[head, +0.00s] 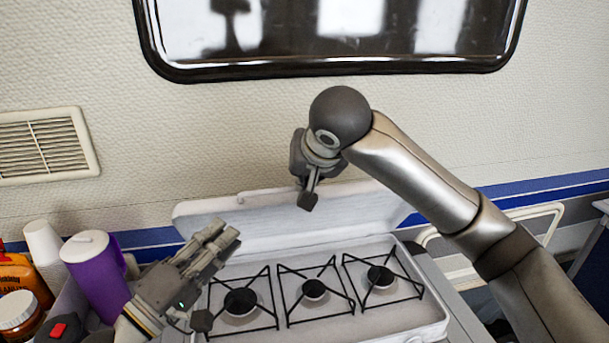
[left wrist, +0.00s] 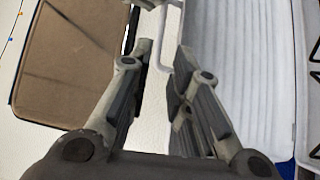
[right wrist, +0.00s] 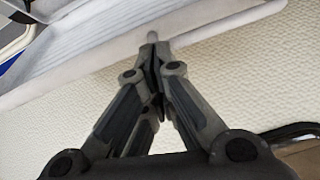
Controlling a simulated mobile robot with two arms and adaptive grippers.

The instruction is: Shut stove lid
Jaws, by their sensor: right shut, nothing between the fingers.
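The white stove (head: 300,318) shows at the lower middle of the head view, its black grates bare. Its white lid (head: 272,222) stands raised at the back, by the wall. The lid's ribbed side shows in the left wrist view (left wrist: 245,70) and right wrist view (right wrist: 110,45). My right gripper (head: 308,200) is shut and empty at the lid's upper edge; its tips (right wrist: 154,50) overlap the rim, contact unclear. My left gripper (head: 228,233) is open and empty in front of the lid's left part. Its fingers (left wrist: 160,75) are apart.
A purple cup (head: 98,280), a white cup (head: 45,245), an orange bottle (head: 22,275) and a jar (head: 18,312) crowd the left of the stove. A window (head: 330,40) and a vent (head: 42,147) are on the wall behind. A white rail (head: 545,212) stands at right.

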